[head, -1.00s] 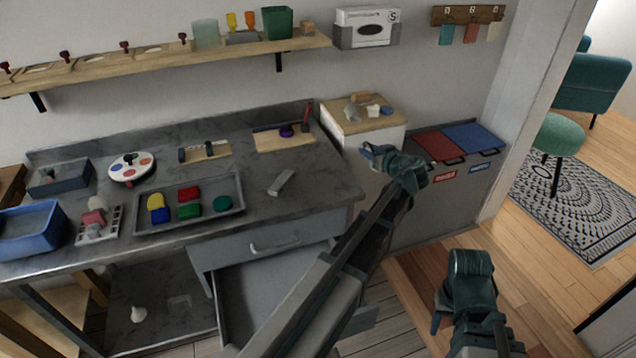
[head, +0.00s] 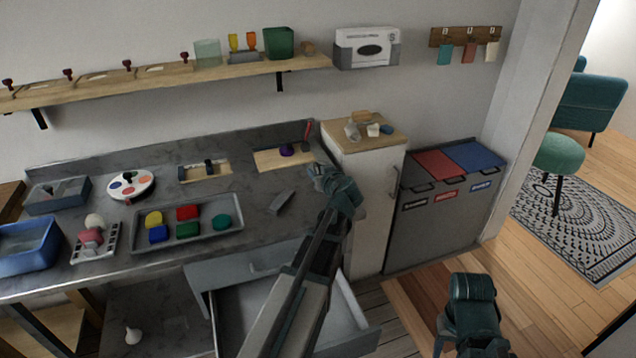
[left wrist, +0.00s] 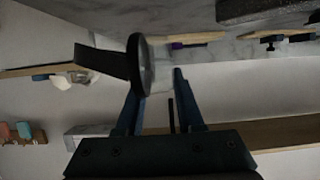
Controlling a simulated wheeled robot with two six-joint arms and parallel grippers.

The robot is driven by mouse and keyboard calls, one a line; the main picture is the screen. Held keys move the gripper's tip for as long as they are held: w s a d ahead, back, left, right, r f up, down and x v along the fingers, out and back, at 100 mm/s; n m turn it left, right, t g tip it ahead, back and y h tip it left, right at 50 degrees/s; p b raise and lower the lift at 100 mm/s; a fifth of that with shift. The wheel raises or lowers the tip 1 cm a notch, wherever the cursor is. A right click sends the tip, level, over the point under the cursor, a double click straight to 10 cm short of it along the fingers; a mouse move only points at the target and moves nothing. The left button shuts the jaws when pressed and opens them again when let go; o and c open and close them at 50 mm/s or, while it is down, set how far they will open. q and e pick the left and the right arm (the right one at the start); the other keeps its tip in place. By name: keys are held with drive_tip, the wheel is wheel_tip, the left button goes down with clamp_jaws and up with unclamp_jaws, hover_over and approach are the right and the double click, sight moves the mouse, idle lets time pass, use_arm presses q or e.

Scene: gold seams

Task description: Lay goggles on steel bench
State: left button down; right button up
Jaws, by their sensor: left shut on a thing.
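The steel bench (head: 252,190) has a grey, mottled top and runs from the left to the middle of the head view. My left gripper (head: 322,178) is at the right end of the bench, above its edge. In the left wrist view, a dark round rim with a wide dark strap, which looks like the goggles (left wrist: 141,64), is held at the fingers of my left gripper (left wrist: 158,98). In the head view the goggles are mostly hidden by the gripper. My right gripper (head: 445,330) is low at the lower right, away from the bench; its fingers do not show clearly.
A drawer (head: 350,305) stands open below. A white cabinet (head: 365,220) and bins (head: 440,215) stand to the right. Bare bench top shows between tray and right end.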

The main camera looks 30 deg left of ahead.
use_arm(q)
drive_tip(key=shift+f+b, duration=1.9)
drive_tip(key=shift+r, duration=0.15)
drive_tip(key=c, duration=0.5)
unclamp_jaws()
drive_tip(key=shift+r+p, duration=0.15)
drive_tip(key=shift+p, duration=0.15)
drive_tip(key=p+v, duration=0.4)
drive_tip(key=v, duration=0.8)
drive_tip(key=shift+s, duration=0.1)
